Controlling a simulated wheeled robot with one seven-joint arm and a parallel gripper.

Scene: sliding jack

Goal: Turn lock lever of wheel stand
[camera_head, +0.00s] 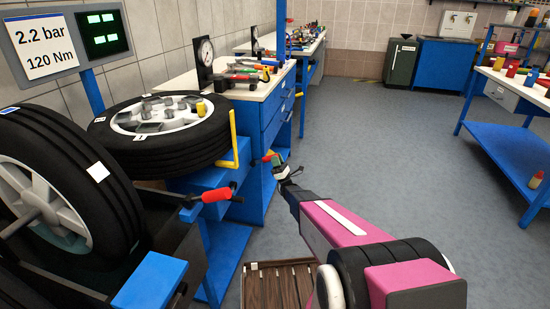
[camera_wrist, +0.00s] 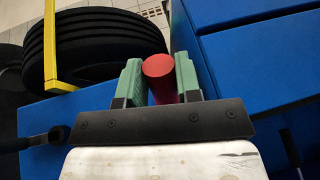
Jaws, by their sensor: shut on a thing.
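The wheel stand (camera_head: 206,180) is blue and carries a tyre lying flat (camera_head: 165,158), with a yellow bracket (camera_head: 236,143) at its side. My gripper (camera_head: 277,163) is just right of the stand. A red lever handle (camera_head: 267,157) shows at its fingertips. In the wrist view, the green fingers of my gripper (camera_wrist: 160,78) are shut on the red handle (camera_wrist: 158,68), which is seen nearly end-on. The lever's pivot is hidden.
Another red grip on a dark rod (camera_head: 216,195) juts out left of my arm. An upright wheel (camera_head: 60,205) stands at the left. A blue workbench (camera_head: 262,110) is behind the stand. The floor to the right is open up to a blue table (camera_head: 500,150).

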